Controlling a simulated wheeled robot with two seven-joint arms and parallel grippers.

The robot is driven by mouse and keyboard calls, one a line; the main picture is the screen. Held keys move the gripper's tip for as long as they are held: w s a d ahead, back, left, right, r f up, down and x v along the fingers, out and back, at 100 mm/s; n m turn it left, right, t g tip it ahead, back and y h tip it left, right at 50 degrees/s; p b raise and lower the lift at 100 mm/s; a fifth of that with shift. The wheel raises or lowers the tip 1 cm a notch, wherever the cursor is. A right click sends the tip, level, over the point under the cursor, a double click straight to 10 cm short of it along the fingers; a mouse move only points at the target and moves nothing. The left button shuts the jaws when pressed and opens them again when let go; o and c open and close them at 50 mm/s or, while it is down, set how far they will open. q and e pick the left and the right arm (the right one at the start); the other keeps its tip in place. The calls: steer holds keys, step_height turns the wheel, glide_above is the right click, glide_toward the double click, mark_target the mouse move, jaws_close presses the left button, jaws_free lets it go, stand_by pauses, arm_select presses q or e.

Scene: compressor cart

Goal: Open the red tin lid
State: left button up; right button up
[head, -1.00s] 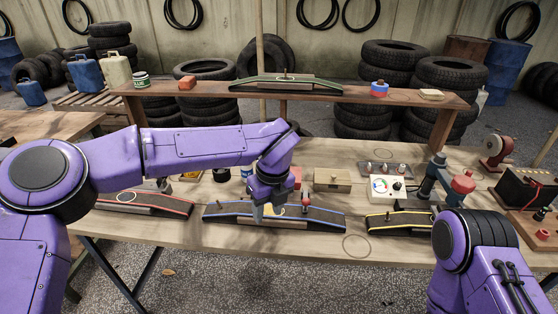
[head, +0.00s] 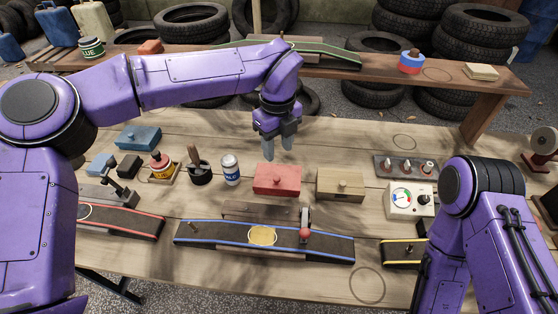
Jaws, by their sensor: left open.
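The red tin (head: 277,182) is a low box with a small knob on its lid, and it stands in the middle of the workbench in the head view. Its lid looks closed. My left gripper (head: 278,149) is open and empty, pointing down just above and behind the tin in the picture, with its fingertips close to the tin's top edge. I cannot tell whether it touches the lid, but a gap seems to show. My right arm comes in at the lower right; its gripper is not seen.
A tan tin (head: 341,187) stands just right of the red tin, and a white-and-blue can (head: 230,169) to its left. A blue-edged ramp (head: 210,233) with a red-knobbed lever lies in front. A raised shelf (head: 490,85) runs behind. Bare bench lies behind the tins.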

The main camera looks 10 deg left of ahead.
mark_target(277, 178)
arm_select(q)
steer(key=f, duration=0.1)
steer(key=s+f, duration=0.1)
steer(key=f, duration=0.1)
steer(key=shift+s+a+f, duration=0.1)
steer(key=shift+s+a, duration=0.05)
steer(key=shift+s, duration=0.1)
steer(key=f, duration=0.3)
steer(key=w+f+p, duration=0.1)
steer(key=f, duration=0.1)
steer(key=shift+f, duration=0.1)
steer(key=shift+s+f, duration=0.15)
steer(key=shift+f, duration=0.3)
steer(key=shift+s, duration=0.1)
jaws_close()
